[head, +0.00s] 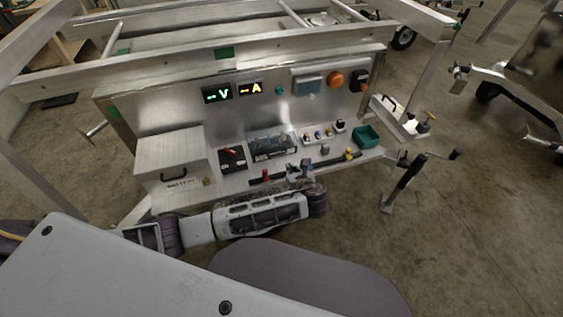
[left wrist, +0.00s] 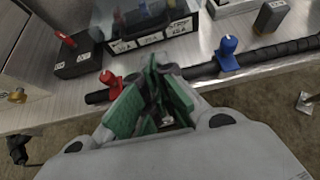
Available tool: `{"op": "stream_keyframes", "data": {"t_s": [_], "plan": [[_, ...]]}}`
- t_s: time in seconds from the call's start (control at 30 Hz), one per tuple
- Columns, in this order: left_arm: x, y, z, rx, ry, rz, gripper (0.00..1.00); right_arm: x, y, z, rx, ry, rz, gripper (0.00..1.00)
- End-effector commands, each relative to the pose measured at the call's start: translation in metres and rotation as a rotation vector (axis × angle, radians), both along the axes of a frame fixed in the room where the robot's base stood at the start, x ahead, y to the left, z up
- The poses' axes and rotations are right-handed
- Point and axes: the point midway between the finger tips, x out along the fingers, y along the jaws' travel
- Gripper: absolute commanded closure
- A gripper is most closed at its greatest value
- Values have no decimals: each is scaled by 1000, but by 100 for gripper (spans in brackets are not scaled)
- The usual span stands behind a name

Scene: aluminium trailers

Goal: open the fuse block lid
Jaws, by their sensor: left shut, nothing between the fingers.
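The fuse block (head: 272,146) is a dark box with a see-through top on the metal shelf, beside a black switch box. In the left wrist view the fuse block (left wrist: 148,38) shows its labelled front edge at the top, partly cut off by the frame. Its lid looks clear, and I cannot tell for sure whether it lies fully closed. My left gripper (head: 301,172) is in front of the fuse block, near the shelf's front edge. In the left wrist view my left gripper (left wrist: 158,84) has its green-padded fingers together, empty and apart from the block. My right gripper is not in view.
A black cable with a red clamp (left wrist: 110,80) and a blue clamp (left wrist: 228,52) runs along the shelf front. The battery box (head: 172,160) stands left, the red-knobbed switch box (head: 231,158) beside it.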

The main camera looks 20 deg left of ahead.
Motion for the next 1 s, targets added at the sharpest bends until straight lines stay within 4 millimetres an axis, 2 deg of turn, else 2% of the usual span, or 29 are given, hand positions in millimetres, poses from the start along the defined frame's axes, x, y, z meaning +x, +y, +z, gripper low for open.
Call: {"op": "stream_keyframes", "data": {"t_s": [0.17, 0.57, 0.77, 1.0], "plan": [[0, 0, -2, 3, 2, -1, 100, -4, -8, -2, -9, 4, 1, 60], [2, 1, -3, 2, 1, 0, 100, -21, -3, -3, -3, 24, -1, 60], [10, 7, -10, 4, 1, 0, 100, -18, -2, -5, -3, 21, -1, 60], [30, 21, -25, 4, 1, 0, 100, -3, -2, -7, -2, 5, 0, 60]]}}
